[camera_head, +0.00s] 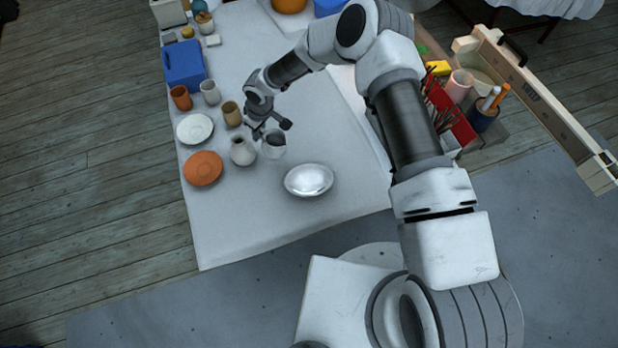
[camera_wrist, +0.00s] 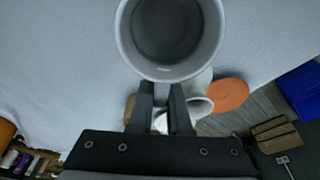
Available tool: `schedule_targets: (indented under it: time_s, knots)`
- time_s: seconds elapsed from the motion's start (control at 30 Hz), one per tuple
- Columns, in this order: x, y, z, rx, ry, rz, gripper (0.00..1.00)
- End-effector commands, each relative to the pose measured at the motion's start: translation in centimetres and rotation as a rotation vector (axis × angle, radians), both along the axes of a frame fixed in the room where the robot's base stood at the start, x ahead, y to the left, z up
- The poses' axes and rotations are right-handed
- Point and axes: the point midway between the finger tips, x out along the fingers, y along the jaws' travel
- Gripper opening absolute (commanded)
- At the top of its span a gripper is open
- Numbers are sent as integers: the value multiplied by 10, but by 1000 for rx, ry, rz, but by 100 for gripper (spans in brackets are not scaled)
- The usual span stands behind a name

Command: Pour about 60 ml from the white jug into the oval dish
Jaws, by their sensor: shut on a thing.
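The white jug (camera_head: 272,151) is at the middle of the white table, its dark opening facing up. It also shows in the wrist view (camera_wrist: 134,62), where I look down into its grey inside; I cannot tell the liquid level. My gripper (camera_head: 268,130) is shut on the jug at its near side in the wrist view (camera_wrist: 161,90); the gripped part is mostly hidden between the fingers. The jug looks about upright; I cannot tell whether it touches the table. The shiny pale oval dish (camera_head: 309,180) lies apart from the jug, to its lower right.
A pale pitcher (camera_head: 242,151) stands close left of the jug. An orange plate (camera_head: 203,168), a white plate (camera_head: 195,128) and several cups line the left edge. A blue box (camera_head: 184,65) stands further back. The table below the dish is clear.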

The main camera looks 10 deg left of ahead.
Motion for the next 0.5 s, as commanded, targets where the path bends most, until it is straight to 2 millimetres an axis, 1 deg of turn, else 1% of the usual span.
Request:
schedule_targets:
  time_s: [0.3,0.5]
  knots:
    - [3,9,27,-105,49,1,0]
    - [5,11,40,-160,69,1,0]
